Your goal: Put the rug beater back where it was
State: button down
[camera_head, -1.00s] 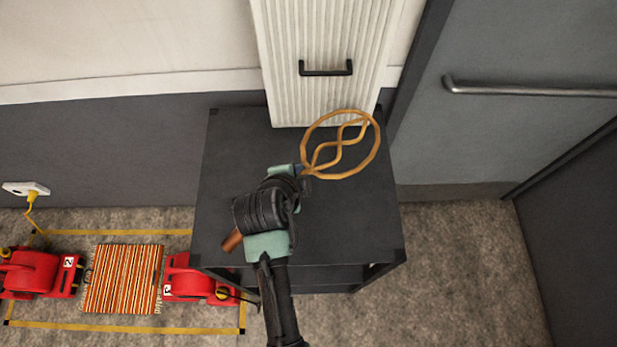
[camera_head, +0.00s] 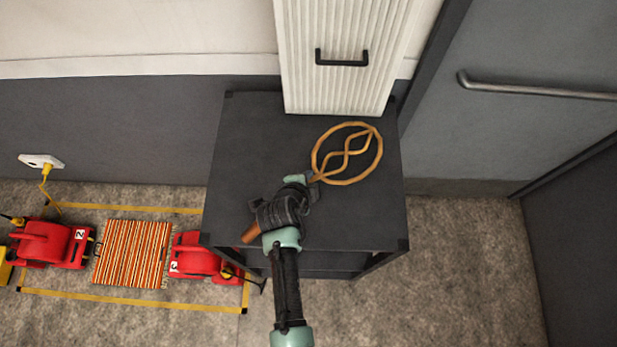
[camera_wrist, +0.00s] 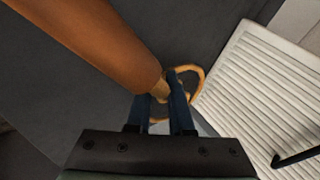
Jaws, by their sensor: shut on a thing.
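The rug beater (camera_head: 347,153) has a looped cane head and a brown wooden handle (camera_head: 251,233). In the head view it lies across the dark shelf unit's top (camera_head: 250,140), its head toward the right and back, its handle end toward the front left. My gripper (camera_head: 312,182) is shut on the beater near where the handle meets the head. In the wrist view the handle (camera_wrist: 90,40) crosses the upper left and the fingers (camera_wrist: 165,105) close around its narrow end, with part of the loop (camera_wrist: 198,82) behind. I cannot tell whether the beater touches the top.
A white ribbed panel with a black handle (camera_head: 342,62) stands at the back of the unit. A grey door with a metal bar (camera_head: 540,90) is at right. Red machines (camera_head: 205,258) and a striped rug (camera_head: 133,254) lie on the floor at left within yellow tape.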

jog(key=shift+f+b, duration=0.4)
jog(key=shift+b, duration=0.15)
jog(key=shift+f, duration=0.2)
jog(key=c, duration=0.8)
grip_release()
jog(key=shift+s+f, duration=0.1)
jog(key=shift+s, duration=0.1)
